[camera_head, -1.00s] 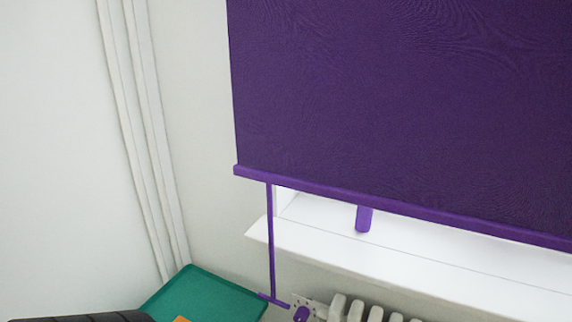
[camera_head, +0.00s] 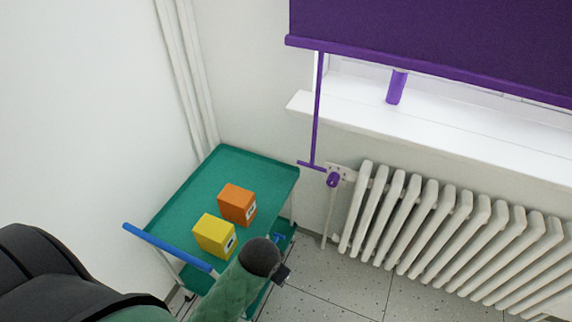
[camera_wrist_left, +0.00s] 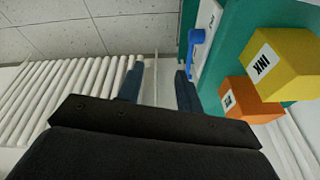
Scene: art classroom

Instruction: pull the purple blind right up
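The purple blind (camera_head: 430,35) hangs over the window at the upper right of the head view. Its straight lower bar is above the white sill, leaving a gap. A thin purple pull rod (camera_head: 317,110) hangs from near the blind's left end. It ends in a short crossbar handle (camera_head: 311,165) near the radiator's left end. My left arm reaches in from the bottom left, its end below and left of the handle. In the left wrist view my left gripper (camera_wrist_left: 160,69) has its fingers apart with nothing held between them. My right gripper is out of view.
A teal trolley (camera_head: 190,185) with a blue handle (camera_head: 165,248) carries a yellow box (camera_head: 214,235) and an orange box (camera_head: 237,204), close to my arm. A white radiator (camera_head: 450,230) with a purple valve knob (camera_head: 333,180) stands under the sill (camera_head: 430,125). Another purple piece (camera_head: 397,87) shows below the blind.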

